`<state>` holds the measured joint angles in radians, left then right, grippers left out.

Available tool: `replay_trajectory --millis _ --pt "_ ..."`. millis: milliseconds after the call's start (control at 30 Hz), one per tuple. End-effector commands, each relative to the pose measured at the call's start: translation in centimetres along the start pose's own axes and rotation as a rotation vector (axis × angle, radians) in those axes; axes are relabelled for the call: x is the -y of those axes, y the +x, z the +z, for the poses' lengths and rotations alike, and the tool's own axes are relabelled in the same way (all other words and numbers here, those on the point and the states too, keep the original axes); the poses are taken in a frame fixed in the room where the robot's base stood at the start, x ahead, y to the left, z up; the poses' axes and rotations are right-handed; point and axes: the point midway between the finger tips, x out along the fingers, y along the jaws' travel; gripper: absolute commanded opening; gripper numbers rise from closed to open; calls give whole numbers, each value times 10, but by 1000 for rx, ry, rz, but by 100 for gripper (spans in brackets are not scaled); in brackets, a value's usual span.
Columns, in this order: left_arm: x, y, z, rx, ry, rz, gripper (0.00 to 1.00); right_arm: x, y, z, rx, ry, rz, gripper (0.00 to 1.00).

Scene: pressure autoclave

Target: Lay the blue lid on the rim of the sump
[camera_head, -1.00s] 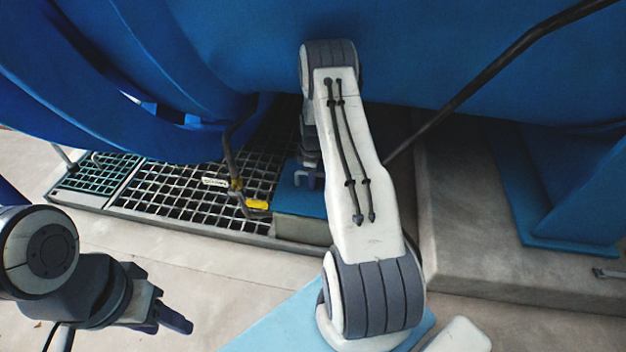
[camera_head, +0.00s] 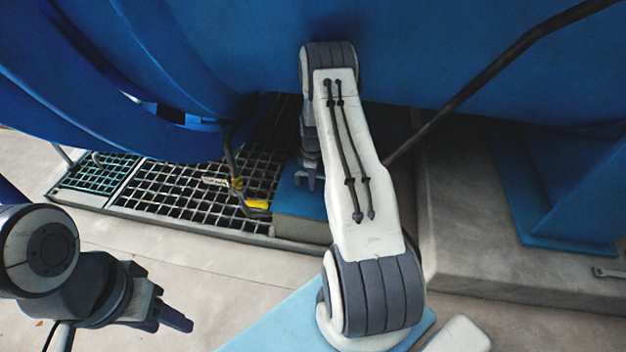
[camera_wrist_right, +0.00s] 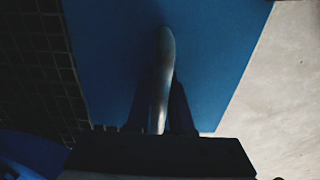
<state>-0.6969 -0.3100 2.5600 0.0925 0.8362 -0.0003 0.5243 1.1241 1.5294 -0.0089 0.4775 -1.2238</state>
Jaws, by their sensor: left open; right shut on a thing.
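The blue lid (camera_head: 298,203) is a flat plate at the right end of the floor grating, partly hidden behind my right arm. It also fills much of the right wrist view (camera_wrist_right: 215,50), with a pale upright handle (camera_wrist_right: 163,75) at its middle. My right gripper (camera_head: 308,182) is shut on this handle. Below the lid in the head view is a grey wall (camera_head: 298,231), which seems to be the sump's side. I cannot tell whether the lid touches the rim. My left gripper (camera_head: 175,320) is open and empty at the lower left, away from the lid.
A dark metal grating (camera_head: 165,193) lies left of the lid. A hooked pipe with a yellow handle (camera_head: 257,205) stands close to the lid's left side. The big blue vessel (camera_head: 420,50) hangs above. A concrete plinth (camera_head: 465,230) rises at the right. The floor in front is clear.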

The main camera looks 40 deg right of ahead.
Motion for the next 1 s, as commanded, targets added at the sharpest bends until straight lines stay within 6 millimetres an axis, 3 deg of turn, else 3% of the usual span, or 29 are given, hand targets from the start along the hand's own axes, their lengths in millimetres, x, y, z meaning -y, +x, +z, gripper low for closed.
replay_trajectory --millis 1000 --pt "1 9 0 0 0 0 50 -1 21 0 -1 0 4 0"
